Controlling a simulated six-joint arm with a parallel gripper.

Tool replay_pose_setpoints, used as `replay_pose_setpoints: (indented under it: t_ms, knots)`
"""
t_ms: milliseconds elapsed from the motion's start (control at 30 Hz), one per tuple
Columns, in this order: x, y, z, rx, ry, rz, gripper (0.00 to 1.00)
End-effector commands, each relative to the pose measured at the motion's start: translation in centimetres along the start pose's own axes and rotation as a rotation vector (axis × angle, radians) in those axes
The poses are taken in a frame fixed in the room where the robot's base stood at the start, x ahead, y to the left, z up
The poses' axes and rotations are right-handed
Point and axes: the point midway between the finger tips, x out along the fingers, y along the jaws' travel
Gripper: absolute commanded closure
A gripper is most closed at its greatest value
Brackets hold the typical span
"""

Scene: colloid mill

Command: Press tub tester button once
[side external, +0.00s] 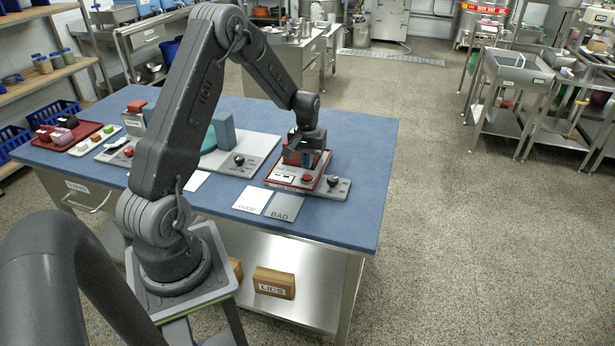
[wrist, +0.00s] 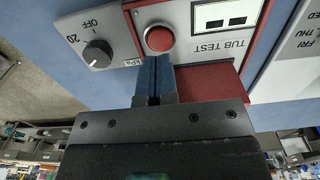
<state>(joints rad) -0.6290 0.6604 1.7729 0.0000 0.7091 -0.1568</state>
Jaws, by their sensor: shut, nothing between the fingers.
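The tub tester (side external: 284,181) is a red-framed unit with a light panel at the right front of the blue table. The wrist view shows its TUB TEST panel (wrist: 236,45) upside down. Its round red button (wrist: 159,38) has a pale ring and also shows in the side view (side external: 307,178). My gripper (wrist: 155,58) is shut and empty, with its two blue fingers together. In the wrist view the fingertips lie just short of the button. In the side view my gripper (side external: 304,160) is low over the tester. I cannot tell whether it touches anything.
A black kPa knob (wrist: 96,53) sits on a grey plate beside the button. GOOD (side external: 252,199) and BAD (side external: 284,207) cards lie in front of the tester. Another device with a black knob (side external: 239,160) stands to its left. The table's right end is clear.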

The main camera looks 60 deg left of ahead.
Motion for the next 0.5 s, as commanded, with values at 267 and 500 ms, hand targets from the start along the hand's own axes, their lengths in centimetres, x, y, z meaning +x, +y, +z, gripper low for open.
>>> replay_pose_setpoints:
  t_ms: [267,500]
  knots:
    - [-1.9,0.0,-0.1,0.000,0.003,0.001,1.00]
    - [-3.3,0.0,0.0,0.000,0.002,0.000,1.00]
